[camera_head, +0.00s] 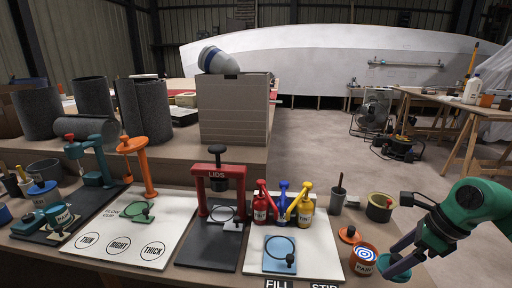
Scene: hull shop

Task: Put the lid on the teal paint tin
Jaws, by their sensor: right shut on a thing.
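My right gripper (393,254) reaches in from the right and is shut at the front right of the bench. A round teal disc that looks like a lid (396,269) is at its fingertips, held low near the front edge. Just left of it stands an orange paint tin (362,264) with blue and white rings on top. My left gripper is not in view.
An orange lid (349,235) lies behind the orange tin. An olive tin (379,207) and a grey cup with a handle (338,200) stand behind. Red, blue and yellow tint bottles (298,208), a red press (220,182) and an orange stand (137,160) fill the middle.

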